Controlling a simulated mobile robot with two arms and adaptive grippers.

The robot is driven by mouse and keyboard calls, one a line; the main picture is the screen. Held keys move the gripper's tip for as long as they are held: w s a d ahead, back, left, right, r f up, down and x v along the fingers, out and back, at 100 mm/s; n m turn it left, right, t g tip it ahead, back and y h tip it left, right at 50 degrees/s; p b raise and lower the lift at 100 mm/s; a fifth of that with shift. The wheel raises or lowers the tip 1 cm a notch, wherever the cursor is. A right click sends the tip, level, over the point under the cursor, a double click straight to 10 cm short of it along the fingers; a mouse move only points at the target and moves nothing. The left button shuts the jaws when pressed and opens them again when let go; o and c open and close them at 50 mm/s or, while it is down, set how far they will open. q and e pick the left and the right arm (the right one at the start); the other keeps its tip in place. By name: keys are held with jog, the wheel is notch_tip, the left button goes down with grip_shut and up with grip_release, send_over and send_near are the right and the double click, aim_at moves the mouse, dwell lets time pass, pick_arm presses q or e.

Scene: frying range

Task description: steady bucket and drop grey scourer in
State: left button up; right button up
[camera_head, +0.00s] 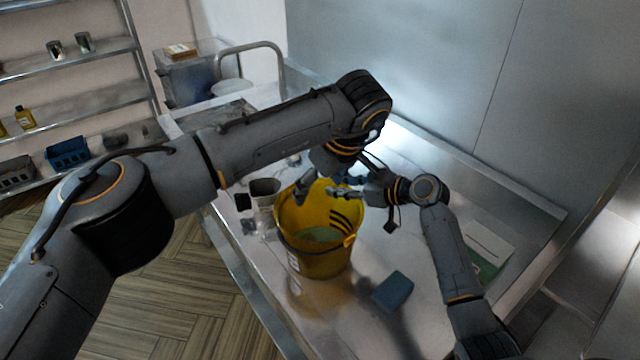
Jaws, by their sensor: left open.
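A yellow bucket (322,262) stands upright on the metal worktop, with a greenish surface inside it that I cannot identify. My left gripper (326,182) reaches down from above at the bucket's far rim and is open. My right gripper (336,191) points left across the bucket's upper right rim, close to the left one. Its fingertips overlap the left gripper, so I cannot tell its jaw state or whether it holds anything. A blue-grey block (392,291) lies flat on the worktop right of the bucket. I cannot tell whether it is the grey scourer.
A clear jug-like container (264,190) with a dark handle stands left of the bucket. A white and green card (487,250) lies at the right of the worktop (345,318). A shelf rack (75,105) stands at the left. The worktop's near part is mostly clear.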

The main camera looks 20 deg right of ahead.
jog(key=v, duration=1.2)
jog(key=shift+s+f, duration=0.1)
jog(key=shift+f, duration=0.05)
